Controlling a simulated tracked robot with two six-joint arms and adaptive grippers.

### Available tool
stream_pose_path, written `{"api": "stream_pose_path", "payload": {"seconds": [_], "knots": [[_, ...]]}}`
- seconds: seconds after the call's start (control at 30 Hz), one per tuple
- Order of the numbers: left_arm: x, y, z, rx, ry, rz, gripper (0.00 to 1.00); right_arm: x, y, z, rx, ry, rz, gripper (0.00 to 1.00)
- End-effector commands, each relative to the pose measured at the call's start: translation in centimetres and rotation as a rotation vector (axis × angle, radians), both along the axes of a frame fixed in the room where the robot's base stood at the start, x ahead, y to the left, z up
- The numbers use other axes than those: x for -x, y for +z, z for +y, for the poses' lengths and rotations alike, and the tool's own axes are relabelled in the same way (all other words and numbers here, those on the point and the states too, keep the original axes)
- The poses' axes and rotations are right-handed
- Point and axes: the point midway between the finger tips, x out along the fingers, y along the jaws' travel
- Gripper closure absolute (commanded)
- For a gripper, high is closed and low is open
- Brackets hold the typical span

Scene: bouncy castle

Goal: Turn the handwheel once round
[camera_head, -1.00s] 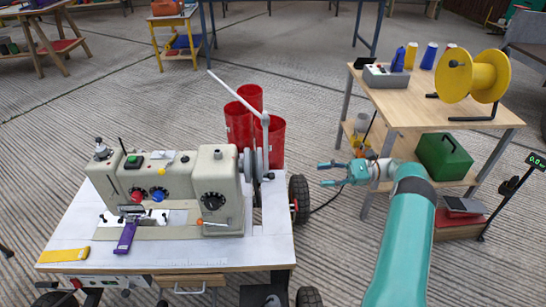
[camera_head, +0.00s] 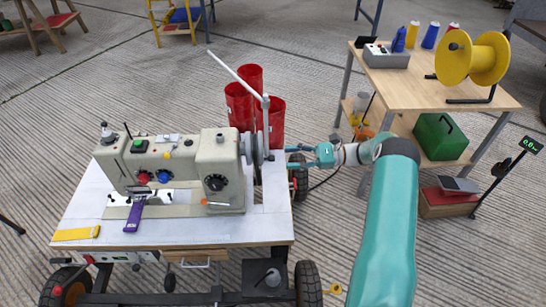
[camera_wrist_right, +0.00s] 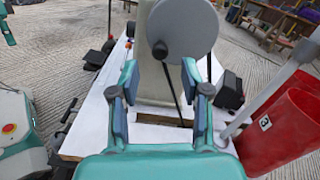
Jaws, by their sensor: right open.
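The handwheel (camera_head: 256,147) is a grey disc on the right end of a cream sewing machine (camera_head: 185,165). I cannot tell the exact gap.
Red tubes (camera_head: 243,98) stand behind the handwheel, with a white rod (camera_head: 238,74) slanting above. The white table (camera_head: 180,230) carries the machine and a purple tool (camera_head: 132,215). A wooden bench (camera_head: 430,92) with a yellow spool (camera_head: 470,58) stands to the right.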

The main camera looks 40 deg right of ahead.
Motion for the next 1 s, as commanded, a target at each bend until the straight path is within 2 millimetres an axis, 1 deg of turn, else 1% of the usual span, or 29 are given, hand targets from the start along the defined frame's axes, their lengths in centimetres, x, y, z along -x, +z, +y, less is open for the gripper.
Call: {"api": "stream_pose_path", "payload": {"seconds": [0.03, 0.1, 0.3, 0.5, 0.73, 0.77, 1.0], "knots": [[0.0, 0.1, 0.0, 0.0, 0.0, 0.0, 1.0, -0.7, 0.1, 0.9, -0.001, 0.003, 0.001, 0.53], [0.0, 0.1, 0.0, 0.0, 0.0, 0.0, 1.0, -1.6, 0.1, 1.9, -0.001, 0.003, 0.001, 0.53], [0.0, 0.2, 0.0, 0.0, 0.0, 0.0, 1.0, -3.3, 0.1, 4.0, 0.0, 0.002, 0.0, 0.53], [0.0, 0.2, 0.0, 0.0, 0.0, 0.0, 1.0, -4.0, 0.0, 4.7, 0.001, 0.0, 0.0, 0.53], [0.0, 0.2, 0.0, 0.0, 0.0, 0.0, 1.0, -4.0, 0.0, 4.8, 0.001, 0.0, 0.0, 0.53], [0.0, 0.2, 0.0, 0.0, 0.0, 0.0, 1.0, -4.0, 0.0, 4.8, 0.001, 0.0, 0.001, 0.55], [0.0, 0.2, 0.0, 0.0, 0.0, 0.0, 1.0, -4.0, 0.0, 4.7, 0.001, 0.0, 0.001, 0.95]]}}
